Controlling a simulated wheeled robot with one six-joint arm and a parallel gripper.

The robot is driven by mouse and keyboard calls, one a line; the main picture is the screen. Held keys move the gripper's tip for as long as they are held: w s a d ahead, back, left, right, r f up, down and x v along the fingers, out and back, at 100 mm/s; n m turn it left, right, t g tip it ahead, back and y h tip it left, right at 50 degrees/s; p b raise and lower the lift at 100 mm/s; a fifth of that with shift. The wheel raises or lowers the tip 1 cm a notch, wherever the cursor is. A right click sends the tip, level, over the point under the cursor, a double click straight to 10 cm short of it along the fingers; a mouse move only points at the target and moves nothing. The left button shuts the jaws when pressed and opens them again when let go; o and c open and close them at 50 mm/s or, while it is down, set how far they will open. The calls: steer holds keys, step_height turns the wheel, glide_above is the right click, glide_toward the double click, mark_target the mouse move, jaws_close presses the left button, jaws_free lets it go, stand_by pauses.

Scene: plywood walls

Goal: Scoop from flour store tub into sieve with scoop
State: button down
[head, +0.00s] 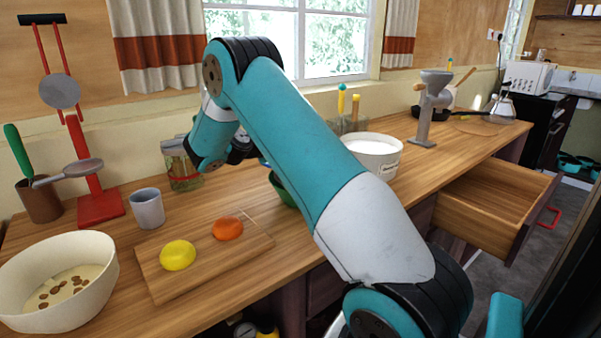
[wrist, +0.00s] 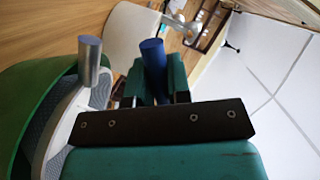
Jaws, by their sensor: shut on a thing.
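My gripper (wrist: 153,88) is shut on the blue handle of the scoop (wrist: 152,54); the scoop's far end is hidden. In the wrist view a green bowl (wrist: 30,92) is at the left, with the sieve (wrist: 52,128), a grey mesh with a pale rim, in or over it. A grey metal cylinder (wrist: 90,60), perhaps the sieve's handle, is beside them. In the head view my arm covers most of the green bowl (head: 283,190) and hides my fingertips. The white flour tub (head: 372,155) stands right of my arm, and a pale tub shows in the wrist view (wrist: 130,35).
A board (head: 205,262) with a yellow and an orange item lies in front. A cream bowl (head: 98,285), grey cup (head: 147,208) and red stand (head: 100,207) are at left. A grinder (head: 428,110) stands beyond the tub. A drawer (head: 490,205) is open at right.

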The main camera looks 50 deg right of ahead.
steer(key=shift+r+h+b, duration=0.55)
steer(key=shift+h+b, duration=0.15)
steer(key=shift+b, duration=0.8)
